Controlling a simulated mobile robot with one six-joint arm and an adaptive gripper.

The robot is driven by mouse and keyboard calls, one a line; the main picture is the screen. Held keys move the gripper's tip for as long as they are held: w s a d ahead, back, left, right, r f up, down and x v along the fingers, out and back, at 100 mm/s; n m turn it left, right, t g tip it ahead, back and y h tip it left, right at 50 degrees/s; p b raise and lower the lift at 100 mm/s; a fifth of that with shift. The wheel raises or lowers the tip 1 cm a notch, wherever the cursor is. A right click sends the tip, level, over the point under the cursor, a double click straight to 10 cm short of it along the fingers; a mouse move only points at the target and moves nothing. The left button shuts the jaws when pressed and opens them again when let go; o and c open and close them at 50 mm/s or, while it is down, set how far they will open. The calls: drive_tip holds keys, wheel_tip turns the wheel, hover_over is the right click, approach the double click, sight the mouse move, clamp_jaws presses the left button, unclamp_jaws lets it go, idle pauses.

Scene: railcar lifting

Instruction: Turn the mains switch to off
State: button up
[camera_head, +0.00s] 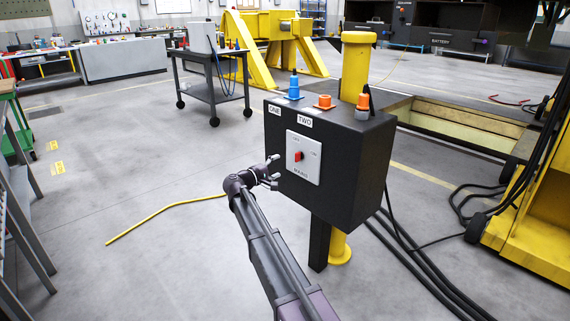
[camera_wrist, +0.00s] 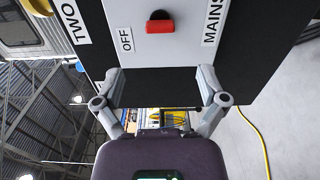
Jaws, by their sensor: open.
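The mains switch (camera_head: 298,156) is a red knob on a light plate (camera_head: 306,174) on the front of a black box (camera_head: 343,188). The knob looks upright in the head view. In the wrist view the red knob (camera_wrist: 160,26) lies across the picture, with an OFF label (camera_wrist: 126,40) at its lower left and a MAINS label (camera_wrist: 213,22) at its right. My gripper (camera_head: 274,172) is beside the box front, to the left of and slightly below the knob. In the wrist view my gripper (camera_wrist: 159,74) has its fingers spread and empty, apart from the knob.
A blue plug (camera_head: 294,89) and orange plugs (camera_head: 324,102) sit on the box top. A yellow post (camera_head: 357,65) stands behind it. Black cables (camera_head: 410,270) and a yellow hose (camera_head: 165,209) lie on the floor. A dark cart (camera_head: 211,92) stands behind; the floor left is mostly clear.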

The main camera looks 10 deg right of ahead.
drive_tip(key=shift+v, duration=0.85)
drive_tip(key=shift+d, duration=0.1)
drive_tip(key=s+d+f+m+g+y, duration=0.35)
drive_tip(key=s+d+f, duration=0.3)
drive_tip(key=s, duration=0.35)
drive_tip(key=s+d+f+m+g+y, duration=0.2)
drive_tip(key=s+d+f+g+y, duration=0.15)
drive_tip(key=s+d+f, duration=0.5)
drive_tip(key=s+a+f+m+g+y, duration=0.1)
drive_tip(key=s+a+y, duration=0.1)
drive_tip(key=s, duration=0.5)
drive_tip(key=s+a+f+g+y, duration=0.1)
drive_tip(key=s+y, duration=0.2)
drive_tip(key=s, duration=0.3)
drive_tip(key=s+a+f+m+g+y, duration=0.1)
drive_tip(key=s+a+f+g+y, duration=0.1)
drive_tip(key=s, duration=0.5)
wheel_tip(320, 180, up, 35)
drive_tip(key=p, duration=3.4)
drive_tip(key=shift+a+f+y, duration=0.2)
drive_tip(key=shift+f+y, duration=0.05)
drive_tip(key=shift+y, duration=0.05)
